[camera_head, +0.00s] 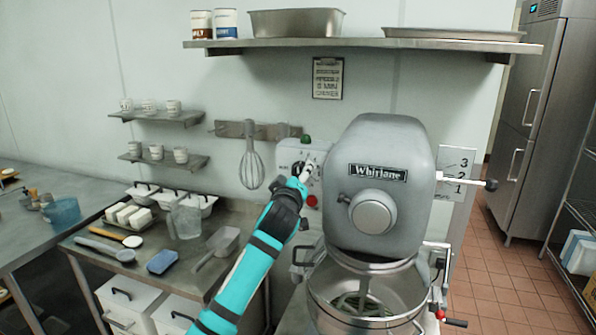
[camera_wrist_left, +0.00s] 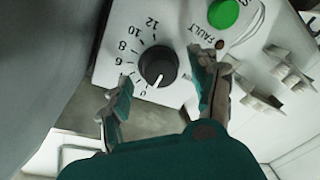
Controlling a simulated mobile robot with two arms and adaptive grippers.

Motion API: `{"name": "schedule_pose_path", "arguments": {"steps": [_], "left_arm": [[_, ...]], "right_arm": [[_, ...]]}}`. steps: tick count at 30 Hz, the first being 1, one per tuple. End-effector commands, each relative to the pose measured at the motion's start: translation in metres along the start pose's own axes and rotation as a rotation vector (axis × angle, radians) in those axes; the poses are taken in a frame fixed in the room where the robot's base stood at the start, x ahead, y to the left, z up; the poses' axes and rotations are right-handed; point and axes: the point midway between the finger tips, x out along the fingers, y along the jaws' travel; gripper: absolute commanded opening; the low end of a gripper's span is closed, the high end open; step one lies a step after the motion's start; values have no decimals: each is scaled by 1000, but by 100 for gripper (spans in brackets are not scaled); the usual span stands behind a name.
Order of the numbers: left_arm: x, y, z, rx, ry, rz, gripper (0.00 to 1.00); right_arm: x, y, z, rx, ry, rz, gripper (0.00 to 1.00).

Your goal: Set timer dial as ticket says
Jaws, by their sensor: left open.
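The timer dial (camera_wrist_left: 158,66) is a round black knob with a white pointer on a white control panel (camera_wrist_left: 183,18). A printed scale with 6, 8, 10 and 12 curves around it; the pointer is near the 0 end. My left gripper (camera_wrist_left: 160,88) is open, its fingers on either side of the knob with visible gaps. In the head view my left gripper (camera_head: 305,173) is in front of the panel (camera_head: 288,157) and hides the dial. The ticket (camera_head: 328,78) hangs on the wall above; its small print is hard to read. My right gripper is out of view.
A green button (camera_wrist_left: 223,13) and FAULT lamp (camera_wrist_left: 220,44) are close to one finger. A red button (camera_head: 312,201) is lower on the panel. The big grey mixer (camera_head: 385,150) stands right of my arm; a whisk (camera_head: 251,165) hangs left.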

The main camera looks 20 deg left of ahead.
Motion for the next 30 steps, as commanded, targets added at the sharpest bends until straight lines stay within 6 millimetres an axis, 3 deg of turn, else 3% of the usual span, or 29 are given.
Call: {"name": "schedule_pose_path", "arguments": {"steps": [14,26,30], "left_arm": [[10,0,0,0,0,1,61],[10,0,0,1,0,0,9],[10,-1,0,4,1,0,7]], "right_arm": [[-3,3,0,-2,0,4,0],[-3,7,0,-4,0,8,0],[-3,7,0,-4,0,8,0]]}}
